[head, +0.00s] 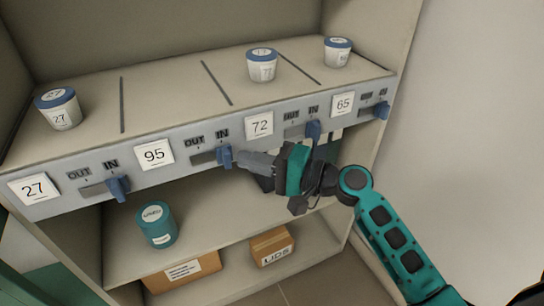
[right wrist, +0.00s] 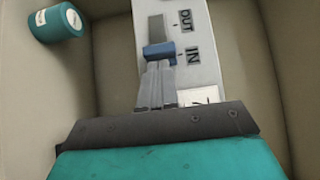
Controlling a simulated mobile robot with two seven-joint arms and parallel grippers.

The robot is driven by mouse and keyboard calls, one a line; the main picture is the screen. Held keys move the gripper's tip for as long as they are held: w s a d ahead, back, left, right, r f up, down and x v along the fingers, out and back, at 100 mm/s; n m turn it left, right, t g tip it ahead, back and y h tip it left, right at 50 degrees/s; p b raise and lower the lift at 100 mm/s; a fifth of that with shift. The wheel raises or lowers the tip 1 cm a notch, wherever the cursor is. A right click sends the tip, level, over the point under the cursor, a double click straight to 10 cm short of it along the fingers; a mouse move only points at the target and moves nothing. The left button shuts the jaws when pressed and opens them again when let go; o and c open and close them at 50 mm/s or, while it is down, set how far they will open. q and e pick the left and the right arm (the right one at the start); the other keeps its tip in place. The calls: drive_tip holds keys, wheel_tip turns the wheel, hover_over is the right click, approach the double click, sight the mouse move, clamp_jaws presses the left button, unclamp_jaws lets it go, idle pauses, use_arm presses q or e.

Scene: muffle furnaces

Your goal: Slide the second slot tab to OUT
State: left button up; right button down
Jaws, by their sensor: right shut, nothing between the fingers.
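The second slot tab (head: 224,156) is a blue knob in the slot beside the 95 label (head: 154,153). It sits at the IN end, with the slot's bare part running left under OUT. In the right wrist view the blue tab (right wrist: 158,52) stands beside IN, and the empty slot (right wrist: 156,28) extends toward OUT. My right gripper (head: 245,160) is shut and empty, its fingertips (right wrist: 157,70) just on the IN side of the tab. I cannot tell whether they touch it. My left gripper is not in view.
Other blue tabs sit at IN beside labels 27 (head: 34,188), 72 (head: 260,124) and 65 (head: 343,104). Several white cups with blue lids stand on the upper shelf (head: 165,85). A teal jar (head: 156,225) and cardboard boxes (head: 272,246) are below. A side wall (head: 385,150) bounds the right.

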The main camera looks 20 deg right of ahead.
sight(226, 158)
drive_tip(key=shift+a, duration=0.3)
use_arm(q)
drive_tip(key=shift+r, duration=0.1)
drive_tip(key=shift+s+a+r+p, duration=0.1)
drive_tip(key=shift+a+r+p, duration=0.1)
drive_tip(key=shift+p, duration=0.5)
use_arm(e)
drive_tip(key=a, duration=0.5)
drive_tip(key=shift+s+a, duration=0.1)
drive_tip(key=shift+s, duration=0.05)
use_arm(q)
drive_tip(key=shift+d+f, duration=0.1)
